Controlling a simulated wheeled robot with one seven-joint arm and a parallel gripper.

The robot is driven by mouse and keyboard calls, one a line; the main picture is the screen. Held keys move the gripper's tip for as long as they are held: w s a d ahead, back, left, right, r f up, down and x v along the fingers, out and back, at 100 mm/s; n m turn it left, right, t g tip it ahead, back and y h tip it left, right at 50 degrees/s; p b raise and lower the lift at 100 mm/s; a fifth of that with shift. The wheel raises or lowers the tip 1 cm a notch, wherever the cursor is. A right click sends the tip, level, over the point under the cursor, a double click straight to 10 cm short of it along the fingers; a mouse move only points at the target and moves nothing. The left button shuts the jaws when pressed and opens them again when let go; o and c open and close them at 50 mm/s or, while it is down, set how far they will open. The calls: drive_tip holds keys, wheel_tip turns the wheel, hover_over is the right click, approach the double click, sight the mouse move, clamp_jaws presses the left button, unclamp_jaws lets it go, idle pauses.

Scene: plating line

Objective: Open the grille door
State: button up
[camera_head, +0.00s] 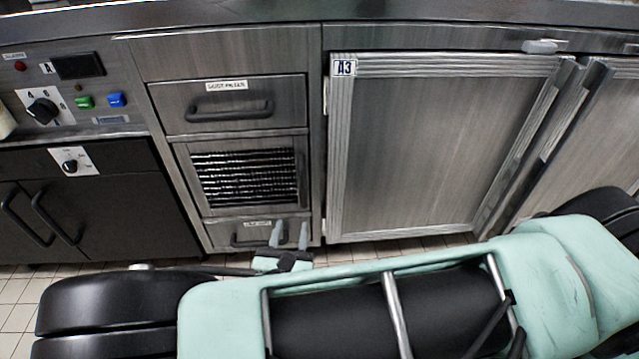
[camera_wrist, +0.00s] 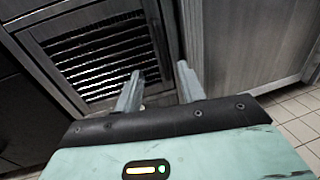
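The grille door (camera_head: 247,178) is a steel-framed panel with dark horizontal slats, set low in the cabinet between two drawers. It looks shut. A dark upright bar, seemingly its handle (camera_head: 302,180), runs along its right edge. In the wrist view the grille door (camera_wrist: 100,58) fills the upper left, and the handle (camera_wrist: 157,40) stands just beyond the fingers. My gripper (camera_head: 291,235) is low in front of the cabinet, below the grille's right side. In the wrist view my gripper (camera_wrist: 158,82) is open, with nothing between its two grey fingers.
A drawer (camera_head: 228,104) with a dark handle is above the grille, and a lower drawer (camera_head: 235,234) is behind my gripper. The large A3 door (camera_head: 430,150) is to the right, shut. Dark doors (camera_head: 110,205) are at left. Tiled floor (camera_head: 25,290) shows in front.

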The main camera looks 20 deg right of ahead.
sight(302, 181)
drive_tip(key=b+x, duration=0.3)
drive_tip(key=x, duration=1.2)
drive_tip(key=shift+w+d+f+b, duration=0.15)
drive_tip(key=shift+b, duration=0.25)
drive_tip(key=shift+w+d, duration=0.3)
drive_tip(key=shift+w, duration=0.35)
drive_tip(key=shift+c, duration=0.2)
clamp_jaws()
